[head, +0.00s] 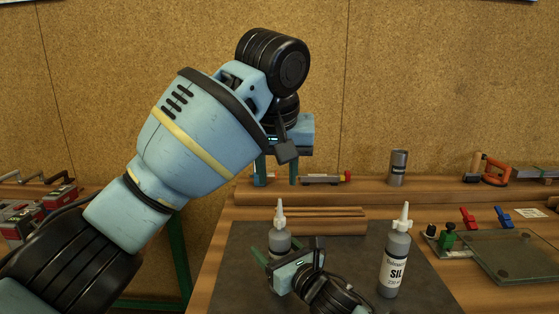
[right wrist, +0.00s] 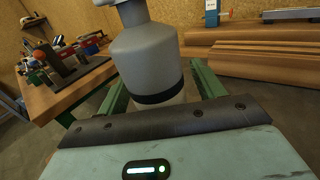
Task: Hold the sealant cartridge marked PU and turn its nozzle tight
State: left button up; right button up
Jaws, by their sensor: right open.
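A grey cartridge (head: 280,243) with a white nozzle stands upright on the dark mat; its label is hidden, so I cannot read any PU mark. My right gripper (head: 288,256) is open, low around this cartridge. In the right wrist view the cartridge (right wrist: 147,60) stands between the two green fingers, its lower part hidden by the gripper body. A second grey cartridge (head: 396,262), marked SIL, stands upright to the right with a white nozzle. My left gripper (head: 276,182) is open and empty, fingers pointing down, higher up and apart from both cartridges.
Wooden strips (head: 315,220) lie behind the cartridges. A grey can (head: 398,167) and an orange-handled tool (head: 493,170) stand at the back. A glass sheet (head: 510,255) with red (head: 468,218) and blue (head: 503,216) clamps lies right. Another bench with tools (head: 30,205) stands left.

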jog(key=v, duration=1.2)
jog(key=shift+s, duration=0.1)
